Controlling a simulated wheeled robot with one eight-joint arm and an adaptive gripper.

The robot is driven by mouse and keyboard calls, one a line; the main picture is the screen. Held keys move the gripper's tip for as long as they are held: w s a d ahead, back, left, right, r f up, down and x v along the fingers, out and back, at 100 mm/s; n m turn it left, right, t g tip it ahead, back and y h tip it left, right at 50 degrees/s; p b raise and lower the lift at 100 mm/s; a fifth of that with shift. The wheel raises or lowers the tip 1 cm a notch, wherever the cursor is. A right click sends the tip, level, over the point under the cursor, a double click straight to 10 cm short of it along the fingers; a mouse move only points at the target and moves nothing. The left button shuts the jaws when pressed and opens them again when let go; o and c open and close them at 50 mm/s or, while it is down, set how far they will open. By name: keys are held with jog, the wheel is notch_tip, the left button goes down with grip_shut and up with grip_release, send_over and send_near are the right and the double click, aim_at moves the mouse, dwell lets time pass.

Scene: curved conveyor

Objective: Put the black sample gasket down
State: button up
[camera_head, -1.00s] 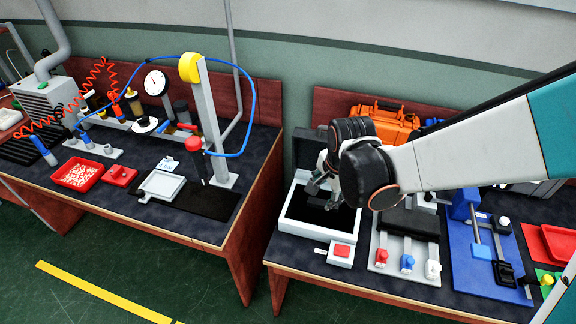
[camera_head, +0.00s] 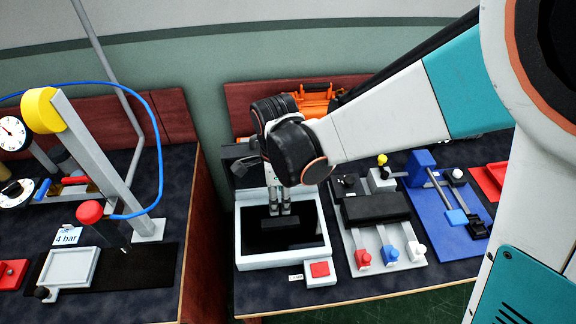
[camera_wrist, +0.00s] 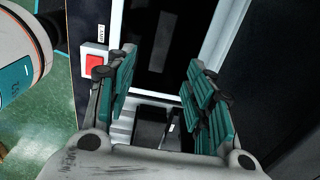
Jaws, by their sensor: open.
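My gripper (camera_head: 280,210) points down over the black panel of a white-framed box (camera_head: 243,262) on the right bench. Its fingers are open and apart. A dark flat bar (camera_head: 280,222), likely the black sample gasket, shows just below the fingertips on the panel. It is so dark that its outline is hard to make out, and I cannot tell whether the fingers touch it. In the wrist view the green-padded fingers (camera_wrist: 162,68) stand apart, and a dark grey rectangle (camera_wrist: 165,55) lies on the black panel between their tips.
A red button on a white block (camera_head: 320,270) stands at the box's front right. A grey fixture with coloured knobs (camera_head: 390,255) and a blue fixture (camera_head: 455,240) are to the right. An orange case (camera_head: 316,98) is behind. A gap separates the left bench (camera_head: 170,190).

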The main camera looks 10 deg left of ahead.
jog(key=b, duration=0.2)
send_over(280, 221)
jog(key=f, duration=0.7)
jog(key=shift+a+f, duration=0.15)
jog(key=shift+a, duration=0.05)
jog(key=shift+d+f+b, duration=0.15)
jog(key=shift+f+b, duration=0.6)
jog(key=shift+f, duration=0.65)
jog(key=shift+d+f+b, duration=0.1)
jog(key=shift+f+b, duration=0.6)
jog(key=shift+f, duration=0.65)
jog(key=shift+r, duration=0.1)
grip_shut()
